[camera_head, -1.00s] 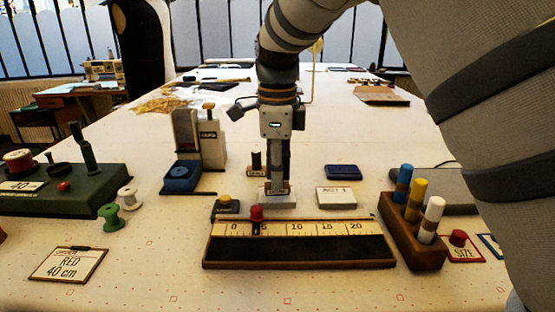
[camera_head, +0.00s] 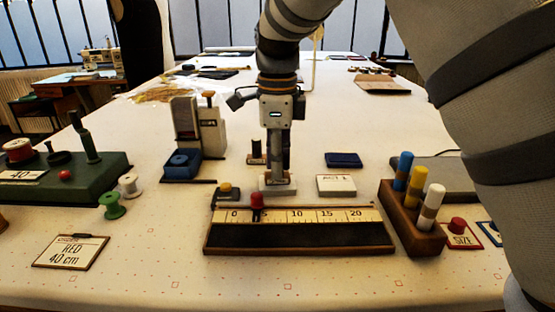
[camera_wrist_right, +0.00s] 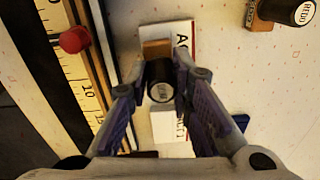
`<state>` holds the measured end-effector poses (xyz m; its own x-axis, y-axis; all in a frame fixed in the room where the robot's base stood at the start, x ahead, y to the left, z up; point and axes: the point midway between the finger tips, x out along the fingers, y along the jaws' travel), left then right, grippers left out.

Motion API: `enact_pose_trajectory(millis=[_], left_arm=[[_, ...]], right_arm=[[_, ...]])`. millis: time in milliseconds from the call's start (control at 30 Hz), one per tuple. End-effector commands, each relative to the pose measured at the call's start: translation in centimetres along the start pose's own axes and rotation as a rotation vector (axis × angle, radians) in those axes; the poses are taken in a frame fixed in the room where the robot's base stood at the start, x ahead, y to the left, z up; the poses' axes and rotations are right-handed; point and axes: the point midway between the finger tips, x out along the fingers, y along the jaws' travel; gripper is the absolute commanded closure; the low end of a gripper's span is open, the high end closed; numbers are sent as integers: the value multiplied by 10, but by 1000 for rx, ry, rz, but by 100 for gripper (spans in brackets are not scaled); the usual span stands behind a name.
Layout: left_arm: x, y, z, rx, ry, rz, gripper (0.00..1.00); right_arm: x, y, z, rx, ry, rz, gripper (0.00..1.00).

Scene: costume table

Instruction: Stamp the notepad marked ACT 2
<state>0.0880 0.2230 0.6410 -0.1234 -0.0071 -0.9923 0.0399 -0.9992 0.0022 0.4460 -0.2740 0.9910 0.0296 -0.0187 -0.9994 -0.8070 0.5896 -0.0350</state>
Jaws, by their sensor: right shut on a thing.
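My right gripper (camera_head: 277,168) points straight down and is shut on a stamp (camera_wrist_right: 160,92) with a dark round handle and a wooden block. The label on top of the handle is too small to read surely. Below it lies a white notepad (camera_head: 278,188); in the right wrist view the notepad (camera_wrist_right: 181,32) shows only an "A", the rest of its marking hidden by stamp and finger. I cannot tell whether the stamp touches it. The notepad marked ACT 1 (camera_head: 336,187) lies to the right. A dark blue pad (camera_head: 343,160) lies behind that one. My left gripper is not in view.
A wooden ruler block (camera_head: 300,236) with a red knob stands just in front. A rack of coloured pegs (camera_head: 410,222) is at right. Another stamp (camera_head: 256,152), marked REDO in the wrist view, stands behind left. A blue and white device (camera_head: 195,145) stands further left.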

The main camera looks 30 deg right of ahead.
Motion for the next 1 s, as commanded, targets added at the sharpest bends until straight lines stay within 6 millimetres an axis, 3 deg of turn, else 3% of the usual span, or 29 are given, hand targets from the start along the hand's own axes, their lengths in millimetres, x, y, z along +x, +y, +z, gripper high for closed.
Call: enact_pose_trajectory(millis=[1000], left_arm=[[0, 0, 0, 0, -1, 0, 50]], right_arm=[[8, 0, 0, 0, 1, 1, 98]])
